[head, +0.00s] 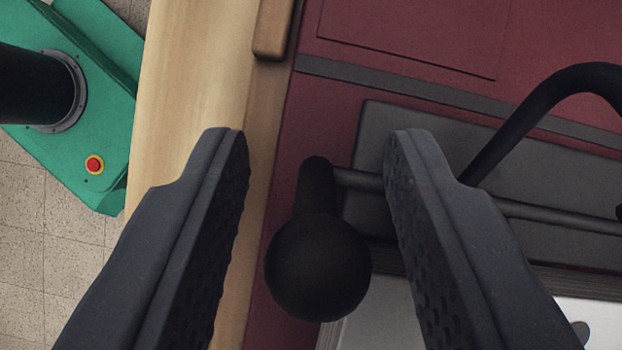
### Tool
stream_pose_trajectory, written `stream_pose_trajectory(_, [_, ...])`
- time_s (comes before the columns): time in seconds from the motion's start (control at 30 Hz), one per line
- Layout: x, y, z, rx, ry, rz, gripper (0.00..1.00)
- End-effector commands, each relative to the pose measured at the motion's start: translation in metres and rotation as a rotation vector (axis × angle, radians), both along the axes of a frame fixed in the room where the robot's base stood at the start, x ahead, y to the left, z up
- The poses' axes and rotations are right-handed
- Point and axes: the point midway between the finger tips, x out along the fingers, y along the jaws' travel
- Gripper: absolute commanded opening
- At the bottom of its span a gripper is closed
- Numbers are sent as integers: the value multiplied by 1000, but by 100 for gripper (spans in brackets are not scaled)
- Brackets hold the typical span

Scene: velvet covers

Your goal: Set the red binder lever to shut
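The red binder (455,30) lies on a wooden surface and fills the right side of the head view. Its lever is a black arm ending in a round black knob (318,268), joined to a thin metal rod beside a grey plate (385,130). A curved black bar (535,105) arches over the plate at the right. My gripper (310,150) is open, with one finger on each side of the lever and knob. Gaps show between the fingers and the knob, and nothing is held. Part of the plate and rod is hidden behind the right finger.
The light wooden table (195,75) has a raised brown strip (272,30) along the binder's left side. White paper (375,320) lies below the plate. Tiled floor (50,220) shows beyond the table's left edge. My green base with a red button is at upper left.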

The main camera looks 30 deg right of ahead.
Motion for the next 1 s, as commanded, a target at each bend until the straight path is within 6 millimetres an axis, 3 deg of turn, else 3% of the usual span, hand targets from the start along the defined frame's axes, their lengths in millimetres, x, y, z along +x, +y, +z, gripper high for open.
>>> stream_pose_trajectory(0.23, [9,-9,20,1,-7,-2,36])
stream_pose_trajectory(0.7, [35,-47,97,0,-3,-2,36])
stream_pose_trajectory(1.0, [40,-56,117,0,1,-1,36])
